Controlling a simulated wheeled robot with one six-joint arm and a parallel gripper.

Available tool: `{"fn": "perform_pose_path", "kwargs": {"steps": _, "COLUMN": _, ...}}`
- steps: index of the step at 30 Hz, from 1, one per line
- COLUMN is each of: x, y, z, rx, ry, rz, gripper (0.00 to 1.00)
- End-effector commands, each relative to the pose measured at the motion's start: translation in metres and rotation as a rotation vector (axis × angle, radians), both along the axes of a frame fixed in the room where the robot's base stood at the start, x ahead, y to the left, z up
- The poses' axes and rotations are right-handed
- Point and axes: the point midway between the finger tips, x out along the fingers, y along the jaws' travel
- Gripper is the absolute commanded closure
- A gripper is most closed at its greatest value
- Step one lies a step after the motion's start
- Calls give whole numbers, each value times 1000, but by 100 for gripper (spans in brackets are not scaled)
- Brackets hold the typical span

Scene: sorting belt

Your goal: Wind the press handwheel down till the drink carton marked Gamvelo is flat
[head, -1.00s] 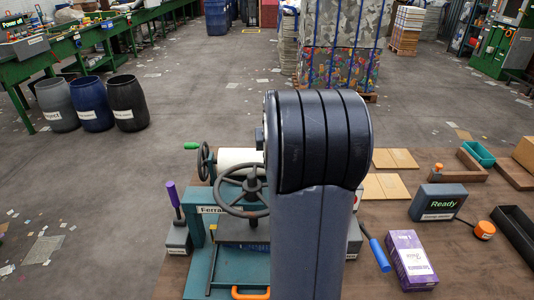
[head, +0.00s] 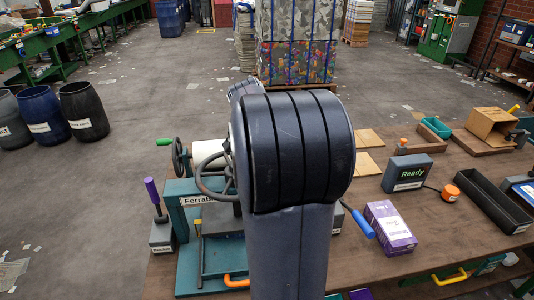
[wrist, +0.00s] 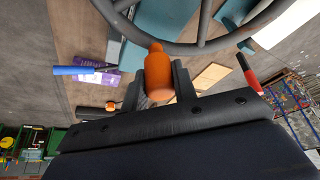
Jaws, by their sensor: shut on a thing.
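The teal press, with a label starting "Ferra" (head: 200,199), stands on the table. Its dark handwheel (head: 201,182) lies partly behind my arm; its rim also curves across the top of the wrist view (wrist: 215,47). My gripper (wrist: 160,82) is shut on the wheel's orange knob (wrist: 157,62), with a dark finger on either side. In the head view my arm hides the gripper and knob. The grey press plate (head: 221,215) shows only at its left part. I cannot make out a carton marked Gamvelo under it; my arm covers much of that space.
A purple box (head: 390,226) and a blue-handled tool (head: 358,219) lie right of my arm. Farther right are a "Ready" display (head: 408,173), an orange button (head: 450,193) and a black tray (head: 487,203). A purple-handled tool (head: 154,196) stands left of the press.

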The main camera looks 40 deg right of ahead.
Motion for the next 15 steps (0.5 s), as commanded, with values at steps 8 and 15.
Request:
{"fn": "perform_pose_path", "kwargs": {"steps": 8, "x": -20, "y": 19, "z": -2, "rx": 1, "ry": 4, "rz": -262, "gripper": 100}}
{"fn": "perform_pose_path", "kwargs": {"steps": 15, "x": -31, "y": 39, "z": -2, "rx": 2, "ry": 3, "rz": -490, "gripper": 100}}
